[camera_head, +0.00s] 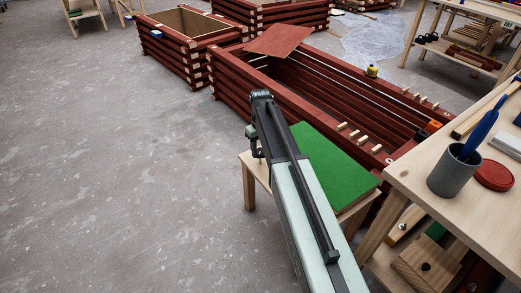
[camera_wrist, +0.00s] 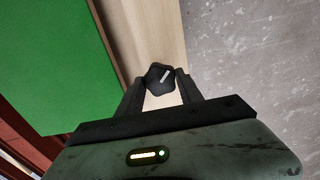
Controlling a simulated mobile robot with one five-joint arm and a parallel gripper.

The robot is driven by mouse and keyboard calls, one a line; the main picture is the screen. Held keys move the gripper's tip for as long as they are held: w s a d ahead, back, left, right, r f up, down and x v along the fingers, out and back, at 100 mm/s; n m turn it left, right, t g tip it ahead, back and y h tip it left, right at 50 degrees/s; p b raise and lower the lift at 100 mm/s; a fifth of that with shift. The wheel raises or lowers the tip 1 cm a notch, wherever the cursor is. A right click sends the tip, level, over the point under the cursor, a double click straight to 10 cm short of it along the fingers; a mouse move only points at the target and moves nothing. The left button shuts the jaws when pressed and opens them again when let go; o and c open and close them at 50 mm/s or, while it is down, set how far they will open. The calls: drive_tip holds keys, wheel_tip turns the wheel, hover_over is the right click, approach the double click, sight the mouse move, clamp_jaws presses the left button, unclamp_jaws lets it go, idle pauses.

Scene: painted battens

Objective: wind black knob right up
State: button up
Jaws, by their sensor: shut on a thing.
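The black knob (camera_wrist: 158,77) sits at the edge strip of a pale wooden table (camera_wrist: 149,28), seen in the wrist view. It has a faceted outline and a light pointer line on its face, tilted up to the right. My gripper (camera_wrist: 160,84) is shut on the knob, with one dark finger on each side of it. In the head view my arm reaches over the small green-topped table (camera_head: 246,161), and my gripper (camera_head: 257,143) is at its far left edge. The knob is hidden there.
A green mat (camera_wrist: 55,60) covers most of the small table. Dark red batten boxes (camera_head: 330,91) stand behind it. At right, a workbench (camera_head: 430,199) holds a grey cup (camera_head: 449,178) and a red round lid (camera_head: 494,175). The concrete floor at left is clear.

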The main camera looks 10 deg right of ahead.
drive_tip(key=m, duration=1.2)
drive_tip(key=shift+m, duration=0.4)
drive_tip(key=m, duration=1.2)
drive_tip(key=shift+m, duration=0.3)
drive_tip(key=o, duration=1.4)
